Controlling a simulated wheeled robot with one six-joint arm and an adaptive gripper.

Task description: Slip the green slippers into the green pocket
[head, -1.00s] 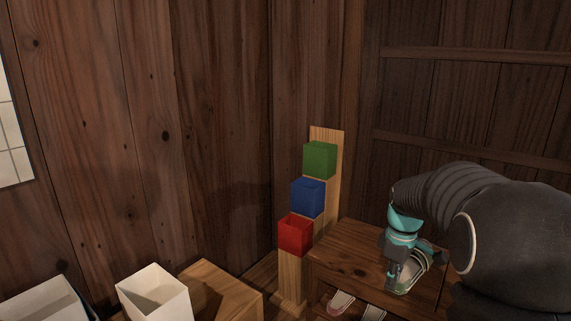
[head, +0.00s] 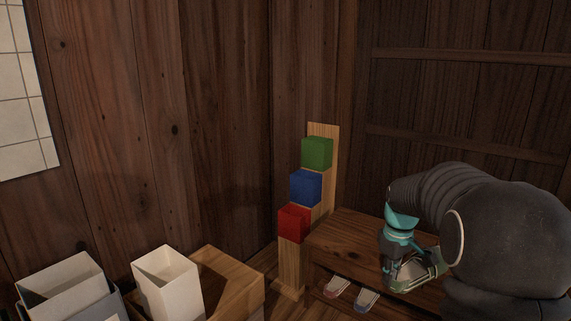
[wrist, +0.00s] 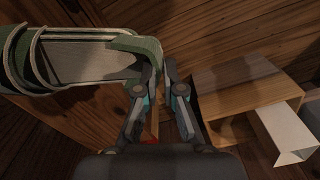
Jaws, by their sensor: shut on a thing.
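My gripper (head: 388,280) is at the top of the wooden shelf, at the right of the head view. It is shut on the green slippers (head: 430,268), which have pale insoles. In the wrist view the slippers (wrist: 85,62) stretch from the left edge to my gripper (wrist: 162,75), whose fingers pinch their green rim end. The green pocket (head: 317,153) is the top one of three boxes on an upright wooden board, left of and above my gripper. The slippers are apart from it. My arm hides part of them in the head view.
The blue pocket (head: 306,188) and red pocket (head: 294,223) sit below the green one. The wooden shelf (head: 345,228) holds a reddish and a bluish slipper pair (head: 367,299) lower down. A white bin (head: 168,285), a wooden box (head: 235,275) and more bins stand at lower left.

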